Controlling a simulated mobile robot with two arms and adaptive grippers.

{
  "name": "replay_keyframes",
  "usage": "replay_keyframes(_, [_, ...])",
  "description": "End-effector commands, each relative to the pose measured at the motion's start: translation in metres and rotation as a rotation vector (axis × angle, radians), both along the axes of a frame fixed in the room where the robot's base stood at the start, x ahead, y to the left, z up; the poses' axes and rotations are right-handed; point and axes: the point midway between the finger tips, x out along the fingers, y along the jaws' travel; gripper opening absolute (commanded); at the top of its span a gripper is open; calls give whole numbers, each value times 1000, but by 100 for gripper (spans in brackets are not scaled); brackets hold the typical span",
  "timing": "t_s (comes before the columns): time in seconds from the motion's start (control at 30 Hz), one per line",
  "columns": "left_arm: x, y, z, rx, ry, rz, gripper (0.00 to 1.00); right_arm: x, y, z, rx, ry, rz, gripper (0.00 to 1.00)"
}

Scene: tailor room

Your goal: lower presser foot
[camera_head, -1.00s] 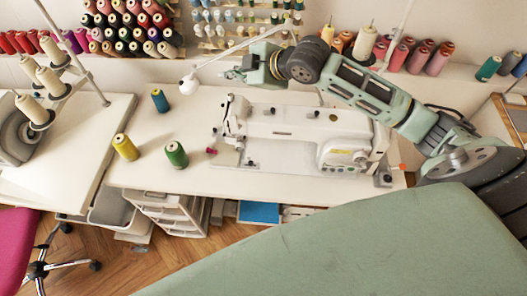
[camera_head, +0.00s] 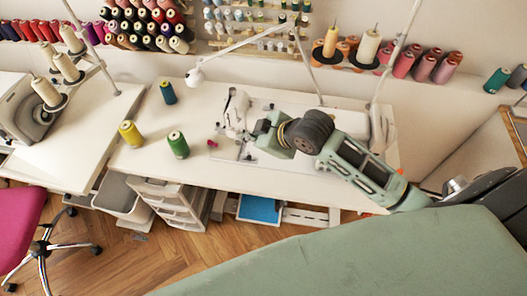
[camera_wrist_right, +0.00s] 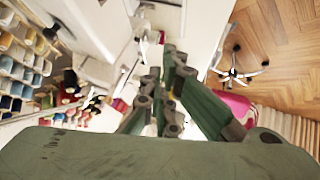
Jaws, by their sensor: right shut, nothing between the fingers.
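The white sewing machine (camera_head: 237,108) stands on the white table in the head view, its needle end to the left. My right arm crosses in front of the machine and hides much of its body. My right gripper (camera_head: 255,136) is just right of the needle end, on the near side. In the right wrist view the fingers of my right gripper (camera_wrist_right: 166,75) are together and empty. The presser foot and its lever cannot be made out in either view. I cannot tell whether the gripper touches the machine. My left gripper is out of view.
Blue (camera_head: 167,92), yellow (camera_head: 130,133) and green (camera_head: 178,144) thread spools stand on the table left of the machine. A lamp arm (camera_head: 245,43) reaches over the back. Several spools line the wall racks. A pink chair (camera_head: 18,222) is at the lower left.

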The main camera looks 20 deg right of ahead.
Motion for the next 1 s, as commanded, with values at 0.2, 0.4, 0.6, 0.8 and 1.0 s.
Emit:
replay_keyframes(0.2, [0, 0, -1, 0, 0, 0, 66, -14, 1, -15, 17, 40, -46, 0])
replay_keyframes(0.4, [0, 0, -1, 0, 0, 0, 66, -18, 1, -18, 19, 51, -59, 0])
replay_keyframes(0.6, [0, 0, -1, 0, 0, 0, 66, -18, 1, -19, 19, 51, -59, 0])
replay_keyframes(0.8, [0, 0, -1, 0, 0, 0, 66, -17, 1, -18, 18, 51, -57, 0])
replay_keyframes(1.0, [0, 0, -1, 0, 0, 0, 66, -29, 5, -23, 29, 75, -77, 0])
